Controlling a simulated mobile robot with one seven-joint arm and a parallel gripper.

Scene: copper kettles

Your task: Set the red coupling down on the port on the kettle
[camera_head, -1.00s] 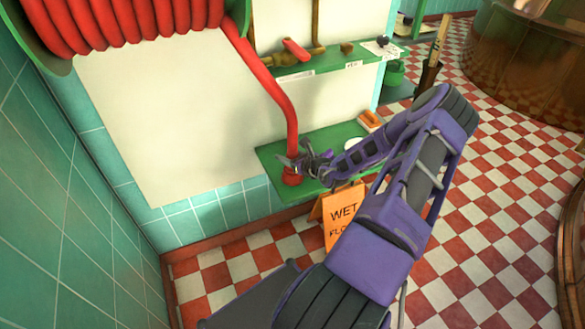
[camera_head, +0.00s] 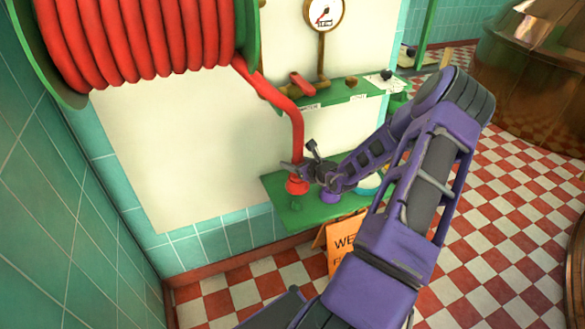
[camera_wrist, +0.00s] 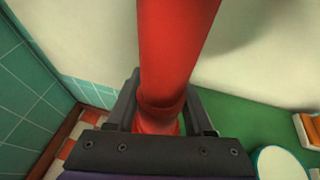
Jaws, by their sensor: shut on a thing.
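The red coupling (camera_head: 297,187) is the flared end of a red hose that hangs from the reel at top left. My gripper (camera_head: 299,170) is shut around it, over the left part of a green shelf. I cannot tell whether the coupling touches the shelf. In the wrist view the red hose (camera_wrist: 175,50) runs down between my gripper's fingers (camera_wrist: 160,115), and its lower end is hidden by my wrist. A copper kettle (camera_head: 530,85) stands at the far right. Its port cannot be made out.
The green shelf (camera_head: 290,215) is fixed to the wall, with a wet-floor sign (camera_head: 342,240) below it. The red hose reel (camera_head: 140,40) is at top left. Checkered floor is clear at right.

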